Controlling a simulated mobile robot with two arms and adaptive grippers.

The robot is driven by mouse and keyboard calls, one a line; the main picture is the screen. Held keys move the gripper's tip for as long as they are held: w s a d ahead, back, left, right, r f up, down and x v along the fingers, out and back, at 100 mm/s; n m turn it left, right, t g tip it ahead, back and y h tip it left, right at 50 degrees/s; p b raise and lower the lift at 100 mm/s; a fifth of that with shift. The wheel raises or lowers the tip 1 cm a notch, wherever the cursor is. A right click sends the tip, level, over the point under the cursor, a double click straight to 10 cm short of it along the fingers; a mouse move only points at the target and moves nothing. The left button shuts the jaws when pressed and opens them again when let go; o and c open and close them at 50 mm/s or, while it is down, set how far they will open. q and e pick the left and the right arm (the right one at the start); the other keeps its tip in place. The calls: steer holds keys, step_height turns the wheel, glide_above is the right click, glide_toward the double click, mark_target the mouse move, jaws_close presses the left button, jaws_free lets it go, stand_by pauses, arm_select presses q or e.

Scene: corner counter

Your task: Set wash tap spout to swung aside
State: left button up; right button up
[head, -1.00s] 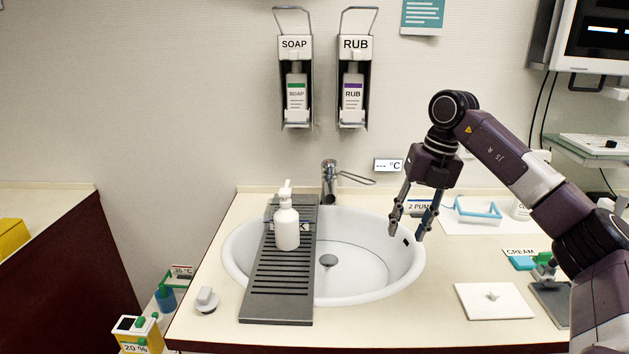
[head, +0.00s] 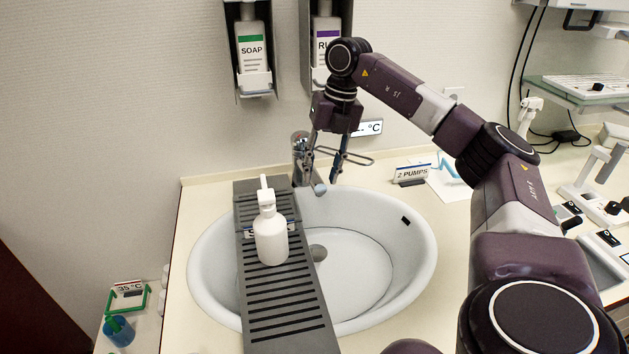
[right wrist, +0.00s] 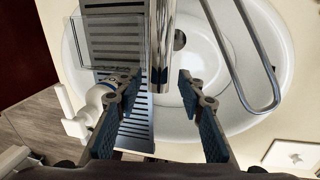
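The chrome wash tap (head: 300,157) stands at the back rim of the white basin (head: 425,262), with a wire-loop lever (head: 357,160) reaching right. Its spout (head: 318,187) points forward over the basin, angled slightly right. My right gripper (head: 322,170) is at the tap, pointing down, its fingers partly overlapping the spout and lever. In the right wrist view its fingers (right wrist: 158,84) are open, with the chrome spout (right wrist: 161,45) between them and gaps on both sides. The lever loop (right wrist: 245,60) lies right of the fingers. My left gripper is out of view.
A dark slatted rack (head: 285,318) lies across the basin's left side, bearing a white pump bottle (head: 270,242). Soap (head: 252,50) and rub (head: 326,40) dispensers hang on the wall above.

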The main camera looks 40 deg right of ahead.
mark_target(319, 180)
steer(key=f, duration=0.3)
steer(key=shift+w+a+f, duration=0.25)
steer(key=shift+f, duration=0.2)
steer(key=shift+a, duration=0.1)
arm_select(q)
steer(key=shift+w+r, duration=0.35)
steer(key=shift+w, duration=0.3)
arm_select(e)
jaws_close()
